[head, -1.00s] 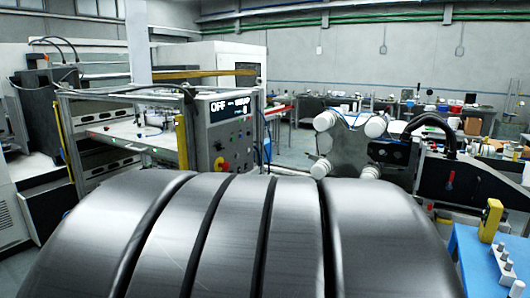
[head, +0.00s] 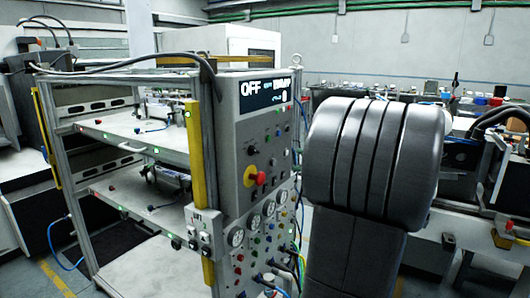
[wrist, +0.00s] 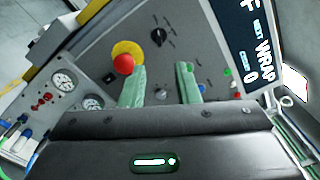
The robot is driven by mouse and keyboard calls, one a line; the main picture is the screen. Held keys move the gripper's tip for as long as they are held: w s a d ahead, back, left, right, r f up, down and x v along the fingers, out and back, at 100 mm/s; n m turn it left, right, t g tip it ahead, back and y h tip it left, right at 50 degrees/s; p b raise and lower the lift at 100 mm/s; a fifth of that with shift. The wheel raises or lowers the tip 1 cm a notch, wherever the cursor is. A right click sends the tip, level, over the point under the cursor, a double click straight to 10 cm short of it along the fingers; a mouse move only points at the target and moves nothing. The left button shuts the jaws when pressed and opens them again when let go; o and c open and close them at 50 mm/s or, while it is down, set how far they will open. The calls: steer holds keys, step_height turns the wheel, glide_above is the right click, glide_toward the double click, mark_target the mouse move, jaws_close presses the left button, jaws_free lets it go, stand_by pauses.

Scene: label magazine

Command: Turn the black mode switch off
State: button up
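The black mode switch (wrist: 158,36) is a small round knob on the grey panel (wrist: 95,45). It lies beyond my fingertips, roughly in line with the gap between them. In the head view the black switch (head: 253,150) appears above the red and yellow stop button; its pointer direction is too small to tell. My gripper (wrist: 160,68) is open and empty, with two pale green fingers pointing toward the panel. In the head view my arm hides the gripper. The display (head: 262,93) above reads OFF.
The red stop button on its yellow collar (wrist: 126,55) is close to the left fingertip. Small buttons and lamps are around the right finger. Gauges (wrist: 63,80) and hoses are at the left. A yellow post (head: 196,150) stands beside the panel in the head view.

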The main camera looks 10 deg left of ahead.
mark_target(257, 152)
steer(key=p+x, duration=0.2)
steer(key=x, duration=1)
steer(key=shift+a+f, duration=0.1)
steer(key=shift+a, duration=0.05)
steer(key=shift+c, duration=0.4)
jaws_close()
